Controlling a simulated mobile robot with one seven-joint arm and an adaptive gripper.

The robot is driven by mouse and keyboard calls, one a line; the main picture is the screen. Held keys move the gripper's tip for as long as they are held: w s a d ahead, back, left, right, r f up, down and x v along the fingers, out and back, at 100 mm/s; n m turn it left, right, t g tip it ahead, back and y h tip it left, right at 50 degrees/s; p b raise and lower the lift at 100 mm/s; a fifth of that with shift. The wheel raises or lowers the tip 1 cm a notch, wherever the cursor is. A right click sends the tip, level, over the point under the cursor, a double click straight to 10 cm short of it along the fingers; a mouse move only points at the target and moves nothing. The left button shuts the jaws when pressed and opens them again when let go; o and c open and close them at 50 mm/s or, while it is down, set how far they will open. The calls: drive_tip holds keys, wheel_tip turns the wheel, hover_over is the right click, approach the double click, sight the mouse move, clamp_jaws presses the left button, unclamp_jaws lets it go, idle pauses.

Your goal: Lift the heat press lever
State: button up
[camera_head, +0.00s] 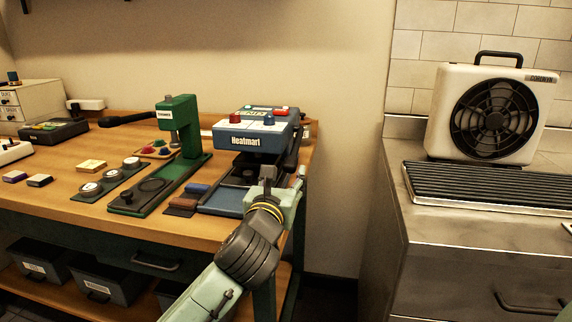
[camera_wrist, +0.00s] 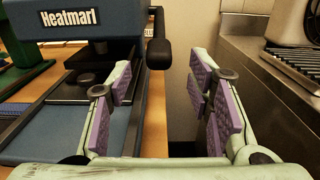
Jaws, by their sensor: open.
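The heat press (camera_head: 262,138) is a blue and grey machine labelled "Heatmarl" at the right end of the wooden table; its front also shows in the wrist view (camera_wrist: 75,22). Its black lever (camera_wrist: 158,53) runs down its right side and ends in a thick dark grip. In the head view the lever (camera_head: 295,150) is partly visible beside the press. My gripper (camera_head: 284,188) is open and empty in front of the press's right side. In the wrist view the lever end appears ahead of the gap between my purple-padded fingers (camera_wrist: 160,84), with no visible contact.
A green press (camera_head: 180,130) with a long black handle stands left of the heat press. Small pads and round parts lie farther left. A metal counter (camera_head: 440,225) with a white fan (camera_head: 492,115) stands to the right, across a gap.

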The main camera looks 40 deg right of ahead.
sight(288, 168)
drive_tip(key=p+x, duration=0.1)
drive_tip(key=x, duration=0.4)
drive_tip(key=shift+w+d, duration=0.1)
drive_tip(key=shift+w, duration=0.1)
drive_tip(key=shift+c, duration=0.4)
clamp_jaws()
idle(0.3)
